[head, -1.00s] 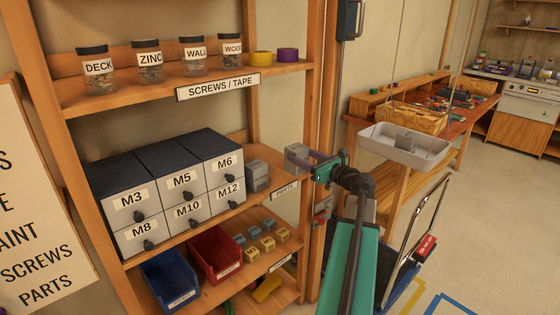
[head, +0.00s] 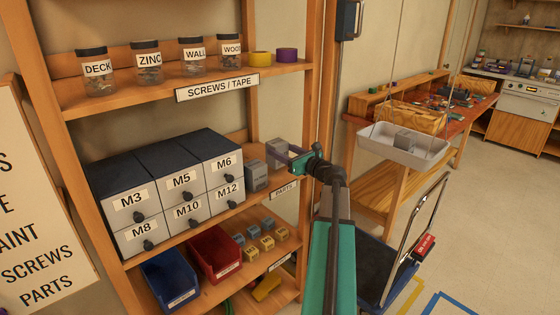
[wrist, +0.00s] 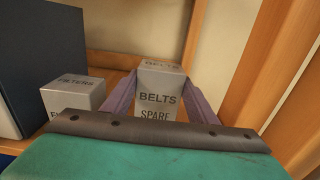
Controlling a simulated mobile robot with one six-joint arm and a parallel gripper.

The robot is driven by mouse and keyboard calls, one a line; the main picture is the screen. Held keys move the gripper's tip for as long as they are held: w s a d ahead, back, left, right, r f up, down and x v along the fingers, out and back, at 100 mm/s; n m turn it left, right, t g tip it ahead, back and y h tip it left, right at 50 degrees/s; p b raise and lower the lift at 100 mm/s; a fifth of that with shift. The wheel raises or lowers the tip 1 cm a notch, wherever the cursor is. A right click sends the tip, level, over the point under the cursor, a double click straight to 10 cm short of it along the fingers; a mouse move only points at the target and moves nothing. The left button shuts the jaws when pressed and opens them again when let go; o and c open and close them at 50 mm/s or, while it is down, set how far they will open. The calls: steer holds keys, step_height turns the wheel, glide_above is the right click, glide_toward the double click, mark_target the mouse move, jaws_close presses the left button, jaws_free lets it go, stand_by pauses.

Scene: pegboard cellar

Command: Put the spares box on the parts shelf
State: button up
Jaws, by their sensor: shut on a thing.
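The spares box (head: 277,151) is a small grey box; in the wrist view it (wrist: 160,84) reads "BELTS SPARE". My gripper (head: 293,159) is shut on it, with one purple finger on each side. The box is at the right end of the parts shelf (head: 292,179), the wooden board labelled PARTS. I cannot tell whether its base touches the board, as the gripper hides its lower part in the wrist view. A grey filters box (head: 256,177) stands on the shelf just left of it; it also shows in the wrist view (wrist: 74,97).
Drawer units marked M3 to M12 (head: 170,190) fill the shelf's left part. A wooden post (head: 318,110) stands close on the right. Jars and tape occupy the shelf above; bins (head: 213,252) and small blocks sit below. A hanging grey tray (head: 385,148) holds another grey box.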

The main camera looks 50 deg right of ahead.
steer(key=shift+f, duration=1.7)
steer(key=shift+f, duration=0.1)
steer(key=o, duration=1.1)
steer(key=s, duration=0.8)
steer(key=s+a+b, duration=0.1)
steer(key=s, duration=0.3)
